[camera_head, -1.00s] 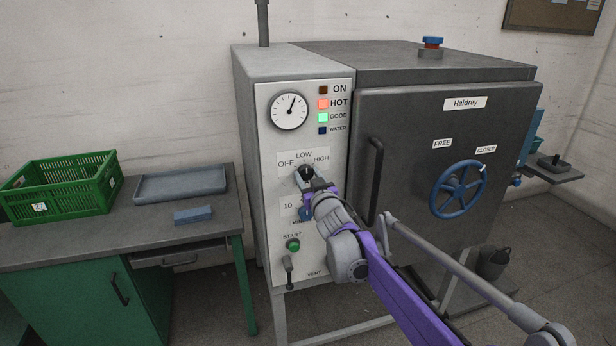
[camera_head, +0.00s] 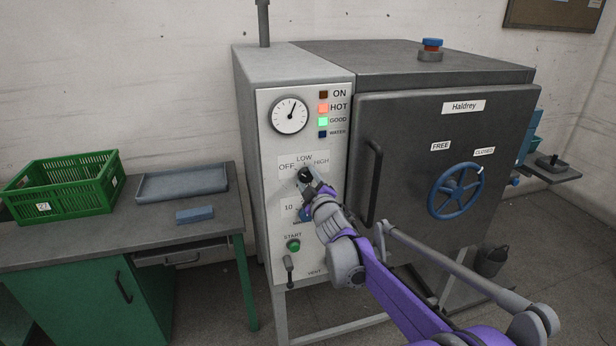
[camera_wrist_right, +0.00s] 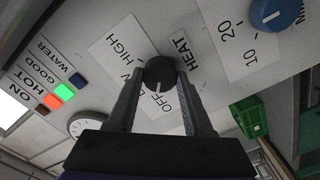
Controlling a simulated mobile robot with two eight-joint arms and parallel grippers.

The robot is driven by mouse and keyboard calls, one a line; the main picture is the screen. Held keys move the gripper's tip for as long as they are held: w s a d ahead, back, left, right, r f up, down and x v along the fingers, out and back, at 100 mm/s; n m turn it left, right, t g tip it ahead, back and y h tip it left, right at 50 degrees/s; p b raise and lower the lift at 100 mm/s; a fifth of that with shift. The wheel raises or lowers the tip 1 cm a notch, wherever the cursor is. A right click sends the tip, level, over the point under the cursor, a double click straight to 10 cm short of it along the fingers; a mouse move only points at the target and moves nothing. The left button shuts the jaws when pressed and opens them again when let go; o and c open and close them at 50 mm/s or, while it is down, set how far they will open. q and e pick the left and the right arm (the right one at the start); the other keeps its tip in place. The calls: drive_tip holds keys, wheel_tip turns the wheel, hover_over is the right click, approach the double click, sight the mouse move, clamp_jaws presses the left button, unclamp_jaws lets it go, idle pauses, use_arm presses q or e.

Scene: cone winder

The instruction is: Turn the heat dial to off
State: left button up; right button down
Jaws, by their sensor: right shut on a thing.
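The heat dial (camera_head: 304,175) is a round black knob on the pale control panel, below the labels OFF, LOW and HIGH. My right gripper (camera_head: 308,182) is at the dial, with one finger on each side. In the right wrist view the dial (camera_wrist_right: 159,72) sits between the tips of my right gripper (camera_wrist_right: 160,78), which is shut on it. The dial's white mark points toward the OFF label (camera_wrist_right: 160,102) there. Part of the LOW label is hidden by a finger. My left gripper is not in view.
A blue timer dial (camera_wrist_right: 274,13) sits close beside the heat dial. The green START button (camera_head: 293,245) and a vent lever (camera_head: 289,267) are below. The door handle (camera_head: 373,185) stands out to the right. A bench (camera_head: 130,232) holds a green crate (camera_head: 70,205).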

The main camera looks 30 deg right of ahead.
drive_tip(key=shift+n+p, duration=0.35)
drive_tip(key=shift+n, duration=0.75)
drive_tip(key=shift+c, duration=1.5)
unclamp_jaws()
drive_tip(key=b+v, duration=0.1)
drive_tip(key=v, duration=1)
drive_tip(key=shift+b, duration=0.3)
drive_tip(key=shift+w, duration=0.1)
